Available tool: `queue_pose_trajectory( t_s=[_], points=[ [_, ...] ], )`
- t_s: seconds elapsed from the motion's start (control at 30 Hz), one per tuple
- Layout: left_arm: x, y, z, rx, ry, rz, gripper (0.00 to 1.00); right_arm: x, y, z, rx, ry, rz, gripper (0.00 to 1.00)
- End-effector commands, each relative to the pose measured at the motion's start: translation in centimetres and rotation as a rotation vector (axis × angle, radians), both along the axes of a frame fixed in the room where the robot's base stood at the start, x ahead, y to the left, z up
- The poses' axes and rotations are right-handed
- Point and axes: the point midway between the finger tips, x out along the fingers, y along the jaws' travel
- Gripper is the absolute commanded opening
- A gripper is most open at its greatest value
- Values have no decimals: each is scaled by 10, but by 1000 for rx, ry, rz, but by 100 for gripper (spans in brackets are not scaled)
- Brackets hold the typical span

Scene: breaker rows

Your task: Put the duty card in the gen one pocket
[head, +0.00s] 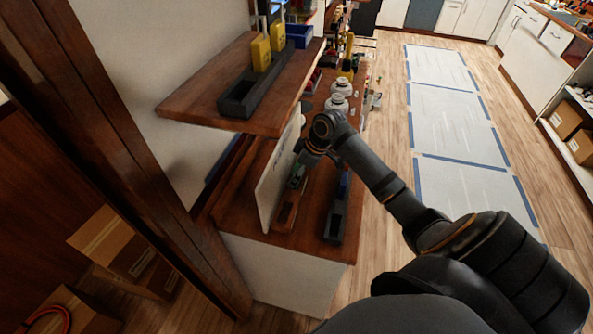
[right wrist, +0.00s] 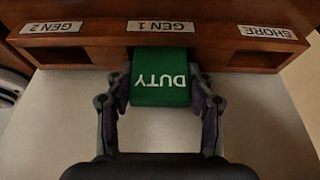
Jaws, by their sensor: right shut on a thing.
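The green duty card (right wrist: 160,82) is held between the two fingers of my right gripper (right wrist: 160,92), which is shut on it. Its lettering reads upside down in the right wrist view. The card's far edge is at the mouth of the gen one pocket, under the GEN 1 label (right wrist: 155,26); the card hides most of that opening, and I cannot tell how far in it is. In the head view my right gripper (head: 303,163) is beside the white panel (head: 270,185), with a bit of green card (head: 296,177) showing. My left gripper is not in view.
The wooden pocket rack (head: 285,214) also has GEN 2 (right wrist: 52,27) and SHORE (right wrist: 267,32) labels beside GEN 1. A dark tray (head: 334,222) stands to its right on the counter. A wooden shelf (head: 180,101) overhangs at upper left, carrying a black tray and yellow items.

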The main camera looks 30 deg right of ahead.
Motion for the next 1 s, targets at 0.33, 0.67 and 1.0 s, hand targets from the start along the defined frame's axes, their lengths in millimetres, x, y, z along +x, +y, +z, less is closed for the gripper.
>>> queue_pose_trajectory(
  t_s=[0.33,0.67,1.0],
  points=[
    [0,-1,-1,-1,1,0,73,0,0,-2,0,-2,1,62],
    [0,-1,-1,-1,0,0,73,0,0,-2,0,-2,1,76],
    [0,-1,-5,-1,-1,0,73,-10,-12,35,-10,-5,1,76]
  ],
)
